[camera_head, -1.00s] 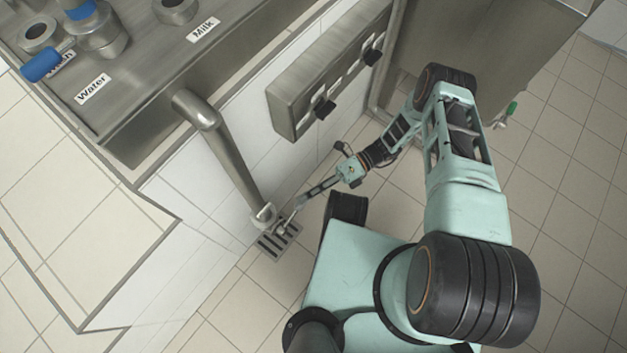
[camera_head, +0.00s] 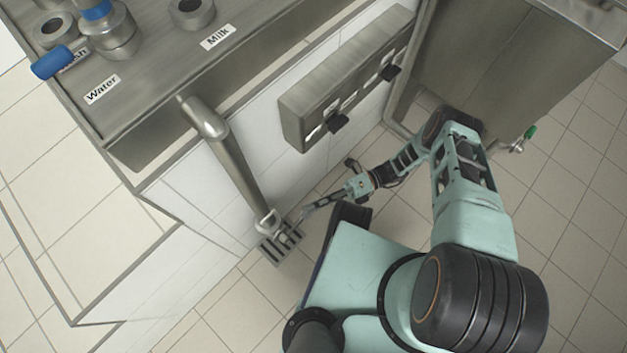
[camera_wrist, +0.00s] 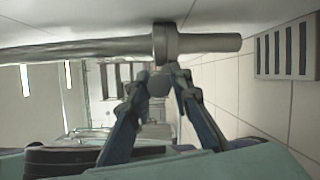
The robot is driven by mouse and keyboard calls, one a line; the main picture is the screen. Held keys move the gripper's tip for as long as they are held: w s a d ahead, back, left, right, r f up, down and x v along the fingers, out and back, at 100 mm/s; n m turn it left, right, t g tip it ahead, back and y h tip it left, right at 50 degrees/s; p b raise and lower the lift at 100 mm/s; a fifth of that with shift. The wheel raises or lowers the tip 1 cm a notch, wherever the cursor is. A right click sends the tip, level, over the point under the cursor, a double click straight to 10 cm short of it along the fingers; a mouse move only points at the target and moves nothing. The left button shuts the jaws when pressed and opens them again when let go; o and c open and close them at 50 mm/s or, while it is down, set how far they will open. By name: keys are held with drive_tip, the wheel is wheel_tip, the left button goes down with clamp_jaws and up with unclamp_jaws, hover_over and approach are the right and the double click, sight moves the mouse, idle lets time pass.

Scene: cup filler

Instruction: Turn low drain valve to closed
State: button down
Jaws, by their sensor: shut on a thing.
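A grey metal drain pipe (camera_head: 232,165) slopes down from the counter front to the floor, with a drain valve (camera_head: 266,222) near its lower end. The wrist view shows the pipe (camera_wrist: 90,48) lying across the picture, with the valve collar (camera_wrist: 165,44) around it. My gripper (camera_head: 292,226) is at the valve, low beside the pipe. In the wrist view my gripper (camera_wrist: 160,80) has its two fingers closed in on the small valve handle (camera_wrist: 158,84) under the collar. The fingers partly hide the handle, and I cannot tell its exact angle.
A floor grate (camera_head: 281,245) lies just below the pipe end. A metal box with black knobs (camera_head: 345,85) is fixed on the tiled wall above my arm. A green-handled valve (camera_head: 530,132) is at the right. Tiled floor is clear at the lower left.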

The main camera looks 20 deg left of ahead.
drive_tip(key=c, duration=1.7)
unclamp_jaws()
drive_tip(key=shift+c, duration=0.2)
drive_tip(key=v, duration=1.2)
